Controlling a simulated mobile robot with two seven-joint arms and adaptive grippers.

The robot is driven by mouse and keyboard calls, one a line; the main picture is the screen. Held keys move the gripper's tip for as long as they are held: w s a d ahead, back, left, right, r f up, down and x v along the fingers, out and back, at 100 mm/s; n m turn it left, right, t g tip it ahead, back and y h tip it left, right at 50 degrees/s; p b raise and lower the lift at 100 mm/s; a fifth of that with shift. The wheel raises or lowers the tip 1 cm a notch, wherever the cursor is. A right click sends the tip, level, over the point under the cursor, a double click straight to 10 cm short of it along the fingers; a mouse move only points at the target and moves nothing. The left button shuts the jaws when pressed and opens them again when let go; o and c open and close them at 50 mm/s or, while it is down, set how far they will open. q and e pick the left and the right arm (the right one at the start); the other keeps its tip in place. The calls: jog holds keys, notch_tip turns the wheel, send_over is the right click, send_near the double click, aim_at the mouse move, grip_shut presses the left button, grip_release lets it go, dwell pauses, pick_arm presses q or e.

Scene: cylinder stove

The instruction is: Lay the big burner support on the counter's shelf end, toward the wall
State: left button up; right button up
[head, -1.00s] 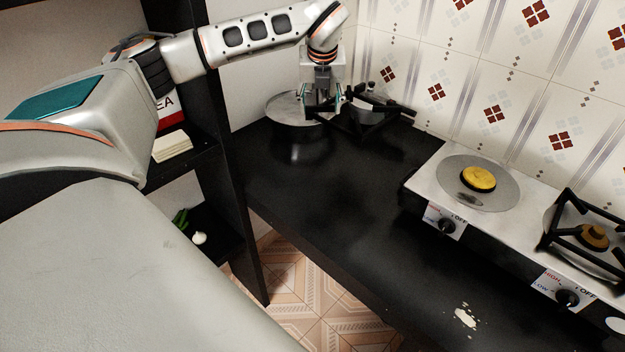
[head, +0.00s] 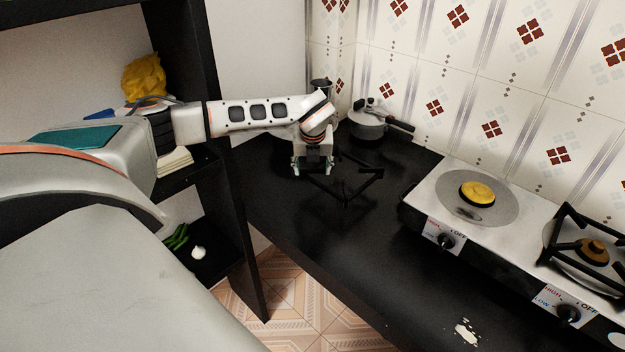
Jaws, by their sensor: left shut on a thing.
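The big burner support (head: 346,194), a black frame with several bars, is over the black counter (head: 300,215) between the shelf and the stove. My left gripper (head: 313,172) is shut on its left side. The support lies roughly flat; I cannot tell whether it touches the counter. My left forearm and wrist are just behind it in the picture. The shelf (head: 215,160) stands at the counter's left end, and the tiled wall (head: 430,75) runs behind. My right gripper is not in view.
A pot with a dark handle (head: 367,124) stands in the back corner by the wall. Another metal vessel is mostly hidden behind my left wrist. The stove (head: 425,195) is at the right, with a smaller support (head: 590,250) on its right burner.

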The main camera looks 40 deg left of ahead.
pick_arm(q)
jog(key=shift+f, duration=2.2)
jog(key=shift+f, duration=0.2)
jog(key=o, duration=1.5)
jog(key=shift+c, duration=0.2)
jog(key=shift+o, duration=0.2)
jog(key=shift+s+d+r, duration=0.1)
jog(key=shift+r, duration=0.45)
jog(key=v, duration=1.1)
